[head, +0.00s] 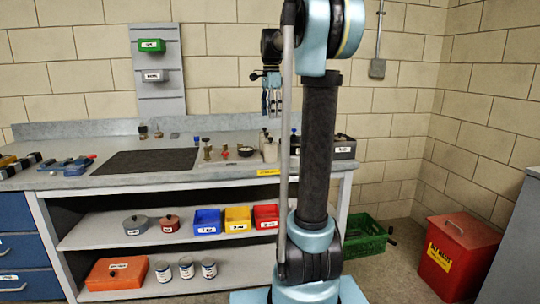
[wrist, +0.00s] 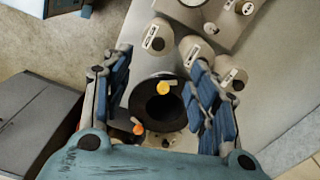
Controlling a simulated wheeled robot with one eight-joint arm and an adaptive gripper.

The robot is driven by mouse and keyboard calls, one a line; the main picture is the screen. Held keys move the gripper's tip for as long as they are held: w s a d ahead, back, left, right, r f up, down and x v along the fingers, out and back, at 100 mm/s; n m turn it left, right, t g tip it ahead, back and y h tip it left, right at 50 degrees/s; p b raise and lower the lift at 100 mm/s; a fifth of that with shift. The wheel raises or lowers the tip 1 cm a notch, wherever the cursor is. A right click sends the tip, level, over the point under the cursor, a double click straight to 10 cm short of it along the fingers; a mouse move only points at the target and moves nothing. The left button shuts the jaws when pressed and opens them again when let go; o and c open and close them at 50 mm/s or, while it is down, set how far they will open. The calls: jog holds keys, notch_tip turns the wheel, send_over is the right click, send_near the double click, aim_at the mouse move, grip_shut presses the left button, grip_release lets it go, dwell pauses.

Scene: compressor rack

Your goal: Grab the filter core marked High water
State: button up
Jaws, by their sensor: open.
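In the wrist view, pale capped cylinders that look like filter cores stand in a slanting row: one at the upper left (wrist: 162,30), one in the middle (wrist: 204,48) and one at the right (wrist: 238,70). They have small labels, too blurred for me to read, so I cannot tell which is High water. My gripper (wrist: 161,62) is open and empty, its blue fingers apart above a dark round hollow housing (wrist: 160,103). In the head view my gripper (head: 272,103) hangs above the bench, and the pale cylinders (head: 269,150) are partly hidden behind my arm.
A dark labelled box (head: 343,147) stands at the bench's right end. Brass fittings (head: 206,148) and a black mat (head: 146,161) lie to the left. Yellow (wrist: 163,85) and orange (wrist: 138,129) knobs are near the housing. A red bin (head: 459,256) stands on the floor.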

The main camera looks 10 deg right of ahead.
aim_at(270, 143)
notch_tip(270, 143, down, 11)
jog(key=shift+f, duration=0.1)
jog(key=shift+s+a+f, duration=0.1)
jog(key=shift+f, duration=1.2)
jog(key=shift+s+a+f, duration=0.1)
jog(key=shift+f, duration=1.2)
jog(key=c, duration=0.9)
